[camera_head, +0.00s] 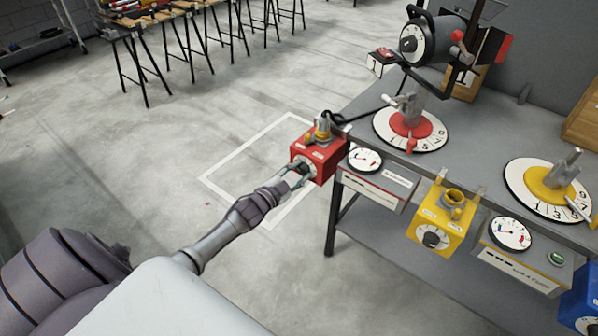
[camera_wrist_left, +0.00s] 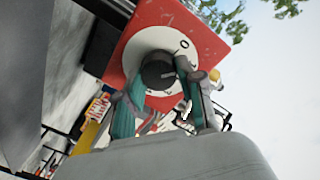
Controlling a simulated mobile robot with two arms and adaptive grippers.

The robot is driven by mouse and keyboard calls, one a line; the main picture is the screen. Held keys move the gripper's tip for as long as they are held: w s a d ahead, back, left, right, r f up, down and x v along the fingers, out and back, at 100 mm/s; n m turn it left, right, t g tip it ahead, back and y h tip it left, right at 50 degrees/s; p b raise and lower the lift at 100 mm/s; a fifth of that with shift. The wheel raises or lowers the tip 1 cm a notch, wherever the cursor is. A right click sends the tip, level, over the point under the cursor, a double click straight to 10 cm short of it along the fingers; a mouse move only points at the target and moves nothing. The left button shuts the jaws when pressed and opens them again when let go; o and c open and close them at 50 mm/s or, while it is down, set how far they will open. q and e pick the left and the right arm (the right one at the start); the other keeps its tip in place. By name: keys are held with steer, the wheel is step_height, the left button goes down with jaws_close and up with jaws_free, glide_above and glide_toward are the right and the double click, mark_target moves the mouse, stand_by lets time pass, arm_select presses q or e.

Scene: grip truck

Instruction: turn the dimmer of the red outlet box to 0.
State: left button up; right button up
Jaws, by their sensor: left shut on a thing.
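The red outlet box (camera_head: 322,158) hangs at the left end of the workbench's front edge in the head view. In the left wrist view its red face (camera_wrist_left: 133,50) fills the upper middle. A white dial plate (camera_wrist_left: 168,38) with a "0" at its upper right surrounds the black dimmer knob (camera_wrist_left: 157,71). My left gripper (camera_head: 298,172) reaches the box's front face. In the left wrist view its two fingers (camera_wrist_left: 160,88) stand on either side of the knob, shut on it. The knob's light mark is partly hard to read. My right gripper is not in view.
A round gauge (camera_head: 366,160) sits right of the red box. A yellow outlet box (camera_head: 440,222) and another gauge (camera_head: 510,233) follow along the bench edge. Large dials with levers stand on the workbench (camera_head: 465,160). The floor left of the bench is open.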

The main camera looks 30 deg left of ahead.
arm_select(q)
steer(key=n, duration=0.5)
steer(key=shift+a, duration=0.1)
steer(key=shift+n, duration=0.4)
steer(key=o, duration=1.1)
steer(key=shift+o, duration=0.2)
steer(key=s+a, duration=0.1)
steer(key=s, duration=1.1)
steer(key=shift+a, duration=0.25)
